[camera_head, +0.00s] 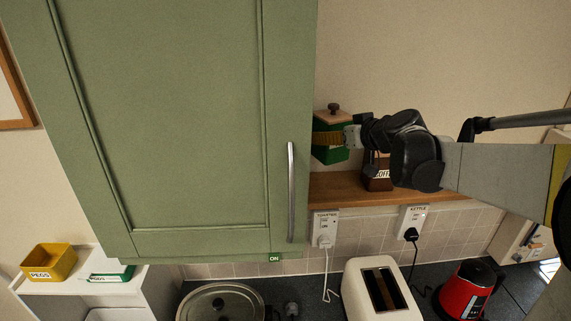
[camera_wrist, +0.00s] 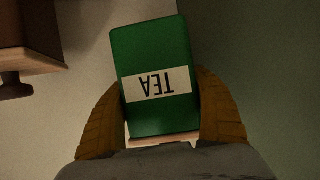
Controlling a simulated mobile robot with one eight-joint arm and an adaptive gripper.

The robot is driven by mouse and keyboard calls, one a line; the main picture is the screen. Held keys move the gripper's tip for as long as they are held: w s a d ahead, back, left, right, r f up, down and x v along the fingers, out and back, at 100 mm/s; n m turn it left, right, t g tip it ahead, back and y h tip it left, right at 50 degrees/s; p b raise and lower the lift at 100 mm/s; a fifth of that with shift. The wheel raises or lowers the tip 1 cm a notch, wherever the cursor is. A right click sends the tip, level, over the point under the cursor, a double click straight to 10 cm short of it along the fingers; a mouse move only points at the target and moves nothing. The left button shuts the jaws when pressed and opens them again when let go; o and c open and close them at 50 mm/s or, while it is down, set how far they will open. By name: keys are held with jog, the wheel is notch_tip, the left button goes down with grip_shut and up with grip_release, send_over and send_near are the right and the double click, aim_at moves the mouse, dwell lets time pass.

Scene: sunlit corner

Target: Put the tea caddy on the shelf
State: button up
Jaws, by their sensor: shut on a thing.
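The tea caddy (camera_head: 332,154) is green with a wooden lid and dark knob, upright beside the green cupboard's right edge in the head view. In the wrist view the caddy (camera_wrist: 157,55) shows its TEA label upside down. My gripper (camera_head: 328,139) is shut on the caddy, with one finger on each side of it in the wrist view (camera_wrist: 160,108). The wooden shelf (camera_head: 336,190) is below the caddy in the head view. The caddy's base appears a little above the shelf; contact cannot be judged.
A brown coffee caddy (camera_head: 377,184) stands on the shelf to the right, partly behind my arm; its edge shows in the wrist view (camera_wrist: 30,38). The cupboard (camera_head: 170,120) closes off the left. A toaster (camera_head: 363,292) and red kettle (camera_head: 466,292) stand on the counter below.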

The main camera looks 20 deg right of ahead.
aim_at(330, 154)
notch_tip(330, 154, down, 6)
jog(key=shift+s+r, duration=0.1)
jog(key=shift+s, duration=0.05)
notch_tip(330, 154, down, 4)
jog(key=shift+r+p, duration=0.1)
jog(key=shift+p, duration=0.2)
jog(key=shift+f, duration=0.2)
jog(key=o, duration=1.4)
jog(key=shift+o, duration=0.2)
jog(key=shift+r, duration=0.1)
